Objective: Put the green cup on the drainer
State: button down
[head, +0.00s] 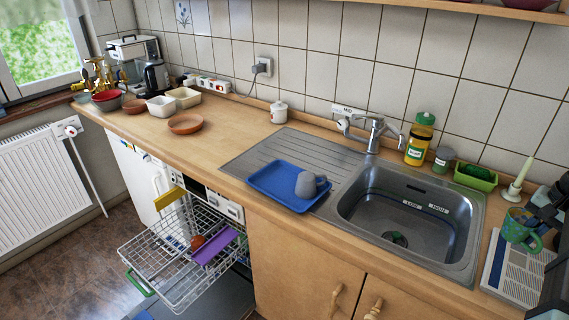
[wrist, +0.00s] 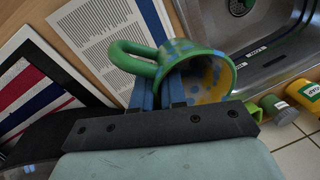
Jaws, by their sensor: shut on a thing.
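The green cup (head: 515,226), green with blue and yellow patches, is at the right end of the counter, right of the sink. In the wrist view, the cup (wrist: 213,58) lies sideways in the picture, its yellowish inside showing and its green handle to the left. My gripper (wrist: 160,85) is shut on the cup with its blue fingers. I cannot tell whether the cup touches the counter. The ribbed steel drainer (head: 262,152) is left of the sink. A blue tray (head: 268,191) lies on it, holding a grey mug (head: 306,184).
The steel sink (head: 420,215) lies between cup and drainer. A faucet (head: 376,132), yellow bottle (head: 418,140), green sponge holder (head: 475,176) and candle holder (head: 518,182) stand along the back. Printed paper (head: 515,268) lies at the right. The dishwasher rack (head: 180,260) is pulled out below.

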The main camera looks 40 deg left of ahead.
jog(key=d, duration=0.4)
jog(key=w+a+f+n, duration=0.15)
jog(key=w+a, duration=0.35)
jog(key=a, duration=1.4)
jog(key=w+a+n, duration=0.3)
jog(key=w+a, duration=0.1)
jog(key=a, duration=1.4)
jog(key=s+a+r+n+g, duration=0.15)
jog(key=s+a, duration=0.25)
jog(key=a, duration=1.2)
jog(key=s+a+n, duration=0.2)
jog(key=s+a, duration=0.1)
jog(key=a, duration=1.3)
jog(key=s+a+n, duration=0.2)
jog(key=s+a, duration=0.2)
jog(key=a, duration=1.3)
jog(key=shift+w+d+f, duration=0.1)
jog(key=shift+d+f, duration=0.05)
jog(key=shift+f, duration=2.15)
jog(key=shift+d+f, duration=0.1)
jog(key=shift+f, duration=2.15)
jog(key=shift+f, duration=0.1)
